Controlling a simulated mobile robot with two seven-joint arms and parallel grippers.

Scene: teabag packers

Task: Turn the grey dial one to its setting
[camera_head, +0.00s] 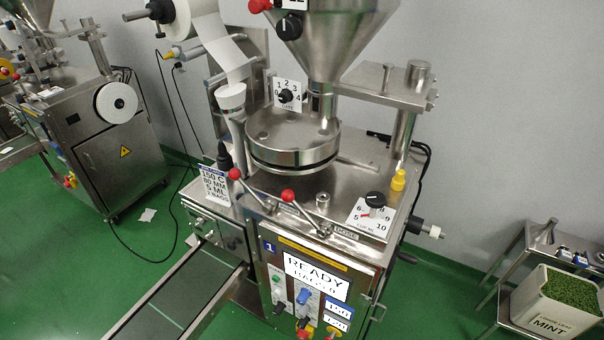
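The steel packing machine (310,245) marked 1 stands in the middle of the head view. I cannot tell which of its dials is the grey one. A black-knobbed dial (375,199) on a white plate reading 5 to 10, CUP ML, sits at the right of its top; a red mark shows near the 5. Another dark knob (286,96) sits on a plate numbered 1 to 4. A third black knob (289,26) is on the hopper. Neither of my grippers is in view.
Two red-balled levers (289,196) and a yellow-topped post (398,180) rise from the machine top. A setting card (214,180) stands at left. A conveyor (185,300) runs front left. A MINT bin (545,317) stands right. A second machine (105,140) is left.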

